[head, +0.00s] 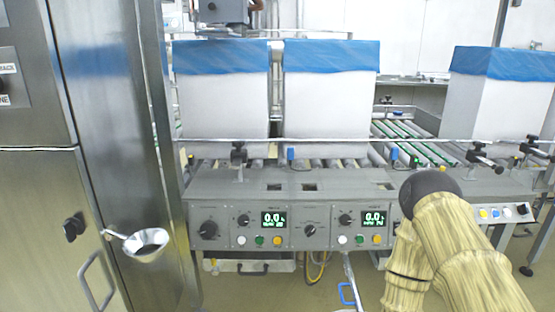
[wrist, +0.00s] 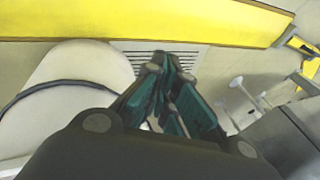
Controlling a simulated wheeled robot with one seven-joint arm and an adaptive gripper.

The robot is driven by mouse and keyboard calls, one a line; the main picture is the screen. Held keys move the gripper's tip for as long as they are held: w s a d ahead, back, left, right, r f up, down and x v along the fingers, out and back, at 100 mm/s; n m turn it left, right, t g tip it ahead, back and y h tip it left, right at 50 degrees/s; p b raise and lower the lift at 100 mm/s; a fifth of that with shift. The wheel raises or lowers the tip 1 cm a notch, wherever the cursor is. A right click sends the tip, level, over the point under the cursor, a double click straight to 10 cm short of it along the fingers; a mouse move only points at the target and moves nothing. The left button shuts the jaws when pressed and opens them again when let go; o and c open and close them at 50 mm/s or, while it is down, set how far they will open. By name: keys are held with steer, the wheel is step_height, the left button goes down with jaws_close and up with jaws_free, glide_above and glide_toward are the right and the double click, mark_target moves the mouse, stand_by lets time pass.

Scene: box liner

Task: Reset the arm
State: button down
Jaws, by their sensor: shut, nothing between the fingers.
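My gripper (wrist: 168,72) shows in the wrist view with its dark green fingers drawn together at the tips. It is shut and nothing is held between the fingers. In the head view my arm is at the lower right, with its dark rounded joint in front of the right part of the control panel (head: 305,215). The gripper itself is not visible in the head view.
White boxes with blue liners (head: 222,95), (head: 331,95) and (head: 500,95) stand on the roller conveyor (head: 410,145) behind the panel. A steel cabinet (head: 50,200) stands at the left. A yellow beam (wrist: 130,20) crosses the top of the wrist view.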

steer(key=s+d+n+g+h, duration=0.1)
steer(key=s+d+g+h, duration=0.2)
steer(key=s+d, duration=0.8)
step_height(320, 180, up, 30)
steer(key=p, duration=3)
steer(key=shift+s+a+r, duration=0.2)
steer(key=shift+s+a, duration=0.1)
steer(key=shift+a, duration=0.15)
